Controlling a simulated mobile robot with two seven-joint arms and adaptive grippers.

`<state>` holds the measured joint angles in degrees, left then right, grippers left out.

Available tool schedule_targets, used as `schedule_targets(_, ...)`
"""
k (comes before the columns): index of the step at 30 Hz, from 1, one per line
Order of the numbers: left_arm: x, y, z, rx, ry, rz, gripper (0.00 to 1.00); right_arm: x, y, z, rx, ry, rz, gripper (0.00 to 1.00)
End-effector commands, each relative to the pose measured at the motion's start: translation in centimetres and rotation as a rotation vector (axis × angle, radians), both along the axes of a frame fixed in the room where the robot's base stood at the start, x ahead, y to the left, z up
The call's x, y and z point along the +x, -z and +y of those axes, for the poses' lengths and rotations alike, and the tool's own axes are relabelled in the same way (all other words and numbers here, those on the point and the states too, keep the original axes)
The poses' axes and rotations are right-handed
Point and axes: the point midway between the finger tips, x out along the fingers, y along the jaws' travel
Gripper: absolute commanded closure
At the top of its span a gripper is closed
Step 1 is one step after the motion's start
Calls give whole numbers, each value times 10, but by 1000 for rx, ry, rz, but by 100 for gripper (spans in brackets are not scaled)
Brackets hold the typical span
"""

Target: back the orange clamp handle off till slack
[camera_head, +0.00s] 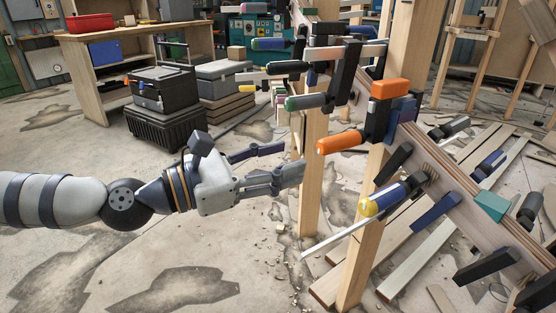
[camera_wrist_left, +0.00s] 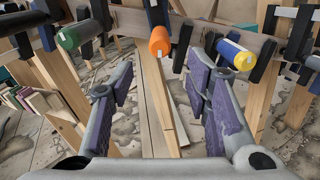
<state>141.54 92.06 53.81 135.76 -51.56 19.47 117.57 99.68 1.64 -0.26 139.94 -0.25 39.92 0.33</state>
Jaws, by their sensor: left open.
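The orange clamp handle (camera_head: 342,141) sticks out to the left from a clamp with an orange top (camera_head: 391,89) on the curved wooden stringer (camera_head: 443,173). In the left wrist view the orange handle (camera_wrist_left: 159,42) shows end-on, high in the middle, beyond my fingers. My left gripper (camera_head: 286,163) is open and empty. It is to the left of and a little below the orange handle, apart from it. In the left wrist view its two purple-padded fingers (camera_wrist_left: 163,95) stand wide apart, with the handle ahead between and above their tips. My right gripper is in neither view.
A green-handled clamp (camera_head: 306,102) is up and left of the orange one, and a yellow-and-blue handle (camera_head: 384,199) is below it. Wooden posts (camera_head: 311,180) hold the stringer. Black cases (camera_head: 162,100) stand at the back left. The floor at front left is open.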

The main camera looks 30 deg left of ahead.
Motion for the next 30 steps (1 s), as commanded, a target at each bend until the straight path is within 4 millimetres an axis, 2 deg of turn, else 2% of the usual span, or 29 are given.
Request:
schedule_targets(11,-5,0,3,0,-1,0,56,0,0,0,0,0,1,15)
schedule_targets(19,-25,0,15,0,-2,0,56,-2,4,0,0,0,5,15)
schedule_targets(30,-25,0,14,0,0,-1,56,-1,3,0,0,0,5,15)
